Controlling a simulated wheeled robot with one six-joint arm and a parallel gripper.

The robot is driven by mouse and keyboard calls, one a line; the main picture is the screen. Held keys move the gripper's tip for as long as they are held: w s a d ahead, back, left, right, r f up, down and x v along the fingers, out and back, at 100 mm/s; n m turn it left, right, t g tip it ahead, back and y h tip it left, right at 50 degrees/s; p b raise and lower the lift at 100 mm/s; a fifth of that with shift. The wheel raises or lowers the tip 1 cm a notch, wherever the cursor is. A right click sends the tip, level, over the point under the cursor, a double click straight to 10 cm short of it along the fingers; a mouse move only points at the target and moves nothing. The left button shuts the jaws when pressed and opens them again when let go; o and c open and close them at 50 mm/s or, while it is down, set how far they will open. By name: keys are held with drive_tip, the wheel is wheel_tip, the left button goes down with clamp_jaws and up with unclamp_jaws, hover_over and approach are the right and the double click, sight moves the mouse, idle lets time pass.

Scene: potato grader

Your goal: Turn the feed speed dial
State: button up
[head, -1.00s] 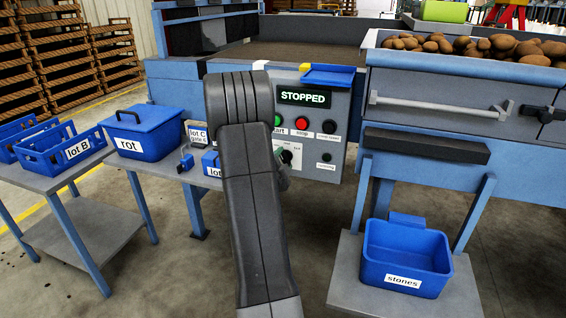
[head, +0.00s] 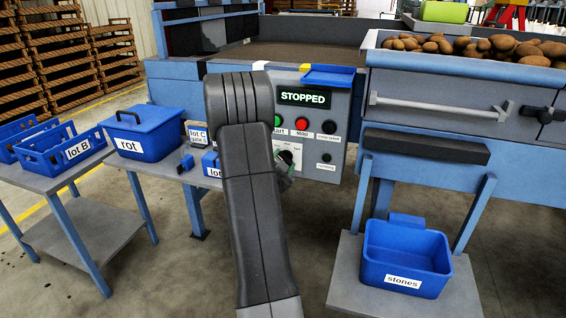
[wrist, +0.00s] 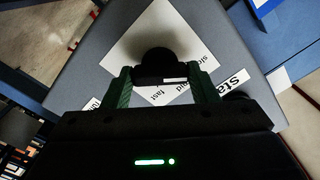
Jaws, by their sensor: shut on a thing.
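The feed speed dial is a black round knob (wrist: 160,62) on a white label plate with small words such as "fast", on the grey control panel (head: 338,120). In the wrist view my gripper (wrist: 162,82) is shut on the dial, one green-padded finger on each side. The panel looks tilted in that view. In the head view my arm covers much of the gripper (head: 284,176), and part of the dial plate (head: 291,150) shows beside it.
The panel display (head: 303,96) reads STOPPED. A green button (head: 277,121), a red button (head: 302,123) and a black knob (head: 329,127) sit above the dial. A blue tray (head: 328,76) tops the panel. Blue bins stand left; a stones bin (head: 405,258) stands right.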

drive_tip(key=o, duration=1)
drive_tip(key=shift+s, duration=0.1)
drive_tip(key=p+v, duration=0.1)
drive_tip(key=v, duration=1.2)
drive_tip(key=shift+s+a+p, duration=0.15)
drive_tip(key=shift+s+p, duration=0.15)
drive_tip(key=shift+p, duration=0.05)
drive_tip(key=shift+w, duration=0.1)
drive_tip(key=b+x, duration=0.1)
drive_tip(key=x, duration=1.2)
drive_tip(key=shift+w+b, duration=0.3)
drive_tip(key=shift+b, duration=0.05)
